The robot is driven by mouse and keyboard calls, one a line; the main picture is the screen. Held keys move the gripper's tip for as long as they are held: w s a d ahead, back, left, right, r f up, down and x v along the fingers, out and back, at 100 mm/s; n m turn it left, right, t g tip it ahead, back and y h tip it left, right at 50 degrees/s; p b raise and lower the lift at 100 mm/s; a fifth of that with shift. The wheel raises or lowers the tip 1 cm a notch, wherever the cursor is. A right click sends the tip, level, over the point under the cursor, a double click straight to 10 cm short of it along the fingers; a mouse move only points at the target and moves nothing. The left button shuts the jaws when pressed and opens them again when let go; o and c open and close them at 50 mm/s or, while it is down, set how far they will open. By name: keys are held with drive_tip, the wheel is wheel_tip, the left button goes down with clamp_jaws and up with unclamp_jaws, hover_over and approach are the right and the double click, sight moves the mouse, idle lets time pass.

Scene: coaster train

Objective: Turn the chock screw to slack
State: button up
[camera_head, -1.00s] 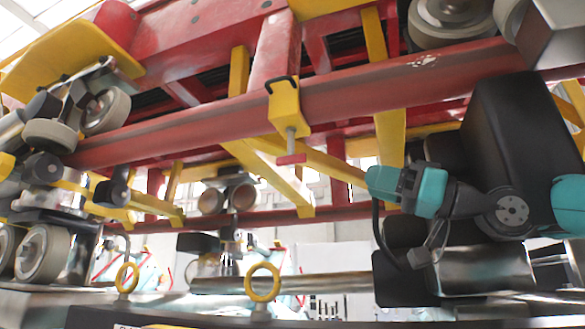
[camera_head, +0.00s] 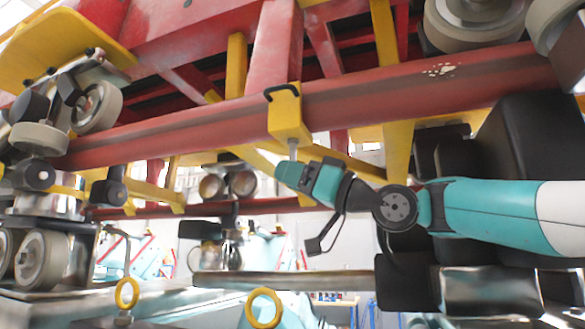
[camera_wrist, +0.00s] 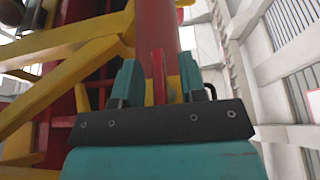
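The chock is a yellow block (camera_head: 288,117) clamped on the long red tube, with a black loop on top. Its metal screw (camera_head: 293,149) hangs down from it. My gripper (camera_head: 288,172) is just under the screw and hides the red crossbar handle in the head view. In the wrist view, the red handle (camera_wrist: 158,78) stands edge-on between the two teal fingers of my gripper (camera_wrist: 160,82). Gaps show on both sides of the handle, so the fingers look open around it and not pressed on it. The yellow chock body (camera_wrist: 174,90) shows behind.
The red tube (camera_head: 380,94) runs across above my gripper. Yellow struts (camera_head: 399,150) flank the chock. Wheel assemblies stand at left (camera_head: 45,255) and upper right (camera_head: 470,20). Yellow rings (camera_head: 264,308) stand below. Open space lies under the tube.

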clamp_jaws()
